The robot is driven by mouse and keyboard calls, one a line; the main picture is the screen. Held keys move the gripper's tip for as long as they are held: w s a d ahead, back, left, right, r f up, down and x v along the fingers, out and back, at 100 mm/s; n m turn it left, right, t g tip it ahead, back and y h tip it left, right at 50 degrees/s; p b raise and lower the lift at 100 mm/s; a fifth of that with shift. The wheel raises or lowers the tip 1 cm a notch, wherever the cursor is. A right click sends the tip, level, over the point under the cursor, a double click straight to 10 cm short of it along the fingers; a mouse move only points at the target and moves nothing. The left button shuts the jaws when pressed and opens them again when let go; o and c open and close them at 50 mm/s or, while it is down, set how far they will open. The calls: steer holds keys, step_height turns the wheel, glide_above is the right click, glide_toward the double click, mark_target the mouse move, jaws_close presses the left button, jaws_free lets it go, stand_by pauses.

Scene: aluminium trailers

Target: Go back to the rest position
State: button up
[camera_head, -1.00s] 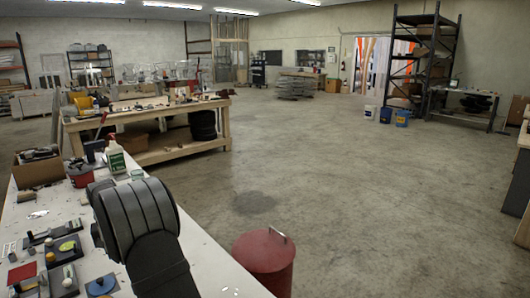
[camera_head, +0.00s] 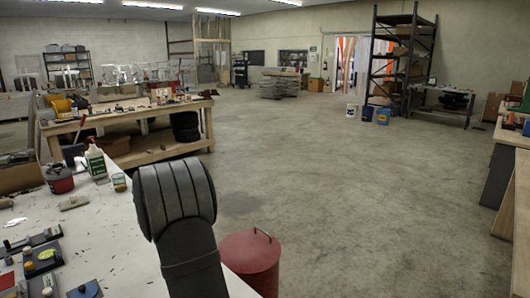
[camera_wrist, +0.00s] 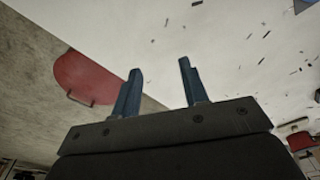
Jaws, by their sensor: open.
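My gripper (camera_wrist: 159,85) shows in the wrist view with its two blue fingers apart and nothing between them. Beyond the fingers are the white tabletop (camera_wrist: 215,45) and, to the left, the concrete floor. In the head view my dark grey arm rises at the bottom centre, over the right edge of the white table (camera_head: 120,225). The fingers are hidden in that view.
A red bin (camera_head: 250,262) with a handle stands beside the table's right edge; its top shows in the wrist view (camera_wrist: 85,80). A green-white bottle (camera_head: 96,163), a red tub (camera_head: 60,180) and small parts on dark plates (camera_head: 42,258) are on the table. Open floor lies right.

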steer(key=d+f+m, duration=0.3)
steer(key=d+m, duration=0.3)
steer(key=d, duration=2.5)
steer(key=shift+f+m+h, duration=0.15)
steer(key=shift+m+h, duration=0.25)
